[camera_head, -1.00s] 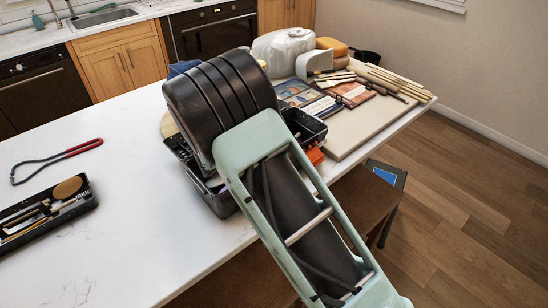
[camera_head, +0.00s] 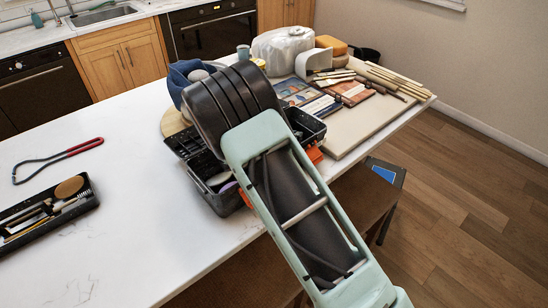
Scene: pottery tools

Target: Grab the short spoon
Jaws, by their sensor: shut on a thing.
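I cannot pick out the short spoon in this view. Several wooden-handled tools (camera_head: 400,82) lie on a pale board (camera_head: 350,137) at the right end of the counter, too small to tell apart. My pale green and black arm reaches over an open black toolbox (camera_head: 216,196) at the middle of the counter. My gripper does not show; it is hidden behind the arm. Whatever is in it is hidden too.
A black tray (camera_head: 76,207) with brushes and a round sponge lies at the left. A red-handled wire tool (camera_head: 60,158) lies behind it. The counter's left middle is clear.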

